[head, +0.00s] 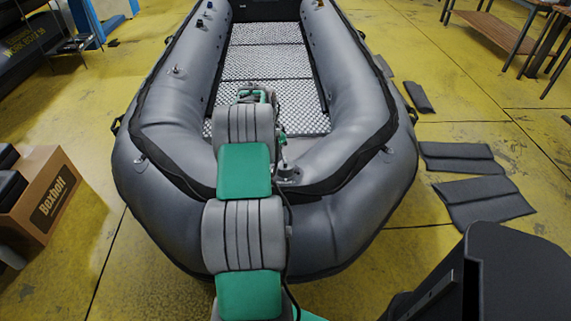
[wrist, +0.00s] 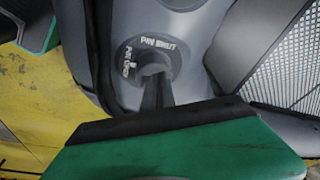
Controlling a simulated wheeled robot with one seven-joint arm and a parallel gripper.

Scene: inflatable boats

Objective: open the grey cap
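A round grey fitting, which looks like the grey cap (wrist: 153,68), sits in a grey disc on the boat in the wrist view. White lettering around it reads "PIN OPEN" and "PIN SHUT". The dark fingers of my gripper (wrist: 156,88) reach to it and overlap its near side. I cannot tell whether they touch it or how far apart they are. In the head view the disc (head: 288,173) lies on the boat's near end, right of my arm. My gripper (head: 283,163) is small there, just above the disc.
The grey inflatable boat (head: 165,115) fills the middle, with a patterned floor (head: 265,60) inside. Another rounded grey part (wrist: 180,3) shows at the wrist view's top edge. A cardboard box (head: 52,197) stands left; dark flat pads (head: 480,197) lie right on the yellow floor.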

